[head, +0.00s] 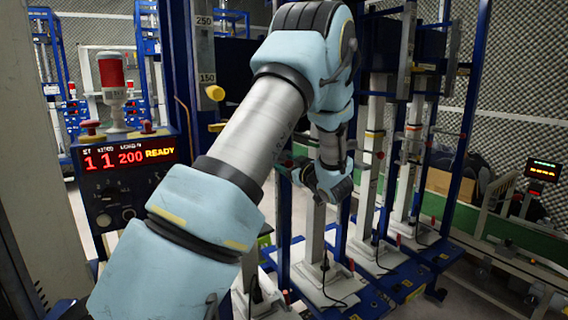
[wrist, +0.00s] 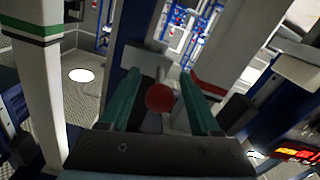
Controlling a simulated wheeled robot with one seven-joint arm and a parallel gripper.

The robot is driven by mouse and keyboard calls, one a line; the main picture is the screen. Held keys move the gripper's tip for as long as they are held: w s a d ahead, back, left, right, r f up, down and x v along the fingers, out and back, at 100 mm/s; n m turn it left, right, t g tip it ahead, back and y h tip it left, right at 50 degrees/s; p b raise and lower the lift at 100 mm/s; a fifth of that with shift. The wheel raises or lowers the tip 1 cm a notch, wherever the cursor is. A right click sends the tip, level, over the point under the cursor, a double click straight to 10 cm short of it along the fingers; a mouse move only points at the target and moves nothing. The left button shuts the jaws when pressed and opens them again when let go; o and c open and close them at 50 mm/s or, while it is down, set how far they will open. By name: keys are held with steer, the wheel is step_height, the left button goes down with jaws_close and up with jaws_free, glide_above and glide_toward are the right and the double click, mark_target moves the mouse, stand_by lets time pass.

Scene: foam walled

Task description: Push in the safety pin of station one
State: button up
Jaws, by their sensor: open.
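A round red knob (wrist: 159,98), which looks like the head of the safety pin, shows in the wrist view. It sits between the two green fingers of my gripper (wrist: 160,76), in front of a dark post. The fingers are open, with a gap on both sides of the knob; I cannot tell whether anything touches it. In the head view my gripper (head: 287,163) is small beside the blue frame, and the knob is mostly hidden there.
White columns (head: 368,165) stand in a row to the right of my arm. A red-topped lamp (head: 112,75) stands on the panel. A green conveyor (head: 500,232) runs at far right.

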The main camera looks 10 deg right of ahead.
steer(key=b+v, duration=0.2)
steer(key=v, duration=0.8)
steer(key=shift+s+b, duration=0.15)
steer(key=shift+b, duration=0.2)
steer(key=shift+d, duration=0.1)
steer(key=a+f+m+g+h, duration=0.4)
steer(key=a+m+g+h, duration=0.15)
steer(key=h, duration=0.25)
steer(key=s+a+f+m+g+p, duration=0.1)
steer(key=s+a+g, duration=0.3)
steer(key=s+a, duration=0.4)
steer(key=s+a+f+m+g, duration=0.2)
steer(key=s+a+f+g, duration=0.2)
steer(key=s, duration=0.9)
steer(key=a+g, duration=0.1)
steer(key=a, duration=0.2)
steer(key=shift+s+a+f+m+p, duration=0.25)
steer(key=shift+a+f+m+p, duration=0.05)
steer(key=shift+a+m+p, duration=0.1)
